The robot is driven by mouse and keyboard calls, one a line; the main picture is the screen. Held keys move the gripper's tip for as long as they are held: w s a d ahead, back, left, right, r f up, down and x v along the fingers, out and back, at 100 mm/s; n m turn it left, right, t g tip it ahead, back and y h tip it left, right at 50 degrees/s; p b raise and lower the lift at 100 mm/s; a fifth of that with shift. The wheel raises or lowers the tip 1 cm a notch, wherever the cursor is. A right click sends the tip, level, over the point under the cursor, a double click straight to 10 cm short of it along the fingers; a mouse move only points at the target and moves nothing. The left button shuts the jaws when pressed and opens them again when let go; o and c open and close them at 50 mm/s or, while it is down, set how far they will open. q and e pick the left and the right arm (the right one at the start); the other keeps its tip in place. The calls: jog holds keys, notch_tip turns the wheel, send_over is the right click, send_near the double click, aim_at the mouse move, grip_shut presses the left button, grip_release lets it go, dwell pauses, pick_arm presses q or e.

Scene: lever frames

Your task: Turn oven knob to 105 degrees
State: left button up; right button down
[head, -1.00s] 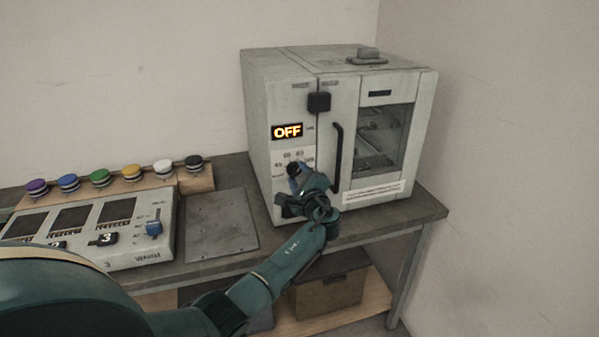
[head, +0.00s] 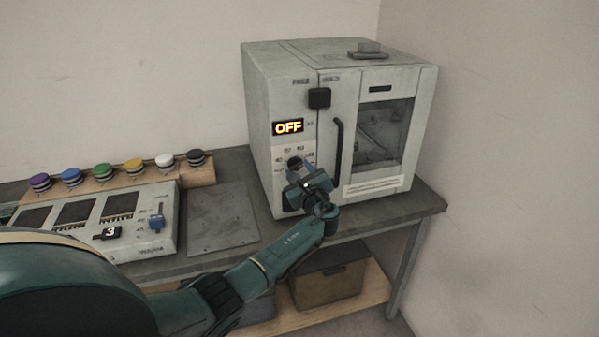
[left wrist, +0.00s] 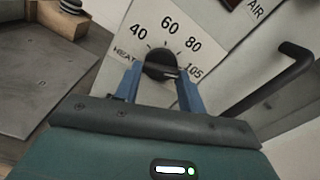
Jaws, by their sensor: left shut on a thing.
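The oven (head: 280,95) is a pale box at the back right, and its orange display (head: 287,127) reads OFF. The dark round knob (head: 295,162) is low on its left front panel. In the left wrist view the knob (left wrist: 158,62) sits in a printed dial (left wrist: 150,22) with HEAT, 40, 60, 80 and 105. A pale line on the knob runs toward the 105 side; its exact setting is hard to tell. My left gripper (head: 298,173) is at the knob, its blue fingers (left wrist: 159,76) shut on either side of it. My right gripper is out of view.
A black door handle (head: 337,155) stands upright just right of the knob. A control panel (head: 135,245) and a row of coloured knobs on a wooden block (head: 205,175) are to the left. A bare metal plate (head: 222,218) lies between panel and oven.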

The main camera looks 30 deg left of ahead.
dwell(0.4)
pick_arm(q)
jog(key=o, duration=1)
jog(key=shift+d, duration=0.1)
jog(key=shift+s+d+f, duration=0.1)
jog(key=shift+s+d, duration=0.1)
jog(key=shift+s, duration=0.05)
jog(key=b+v, duration=0.1)
jog(key=v, duration=1.1)
jog(key=shift+s+d, duration=0.1)
jog(key=shift+s, duration=0.1)
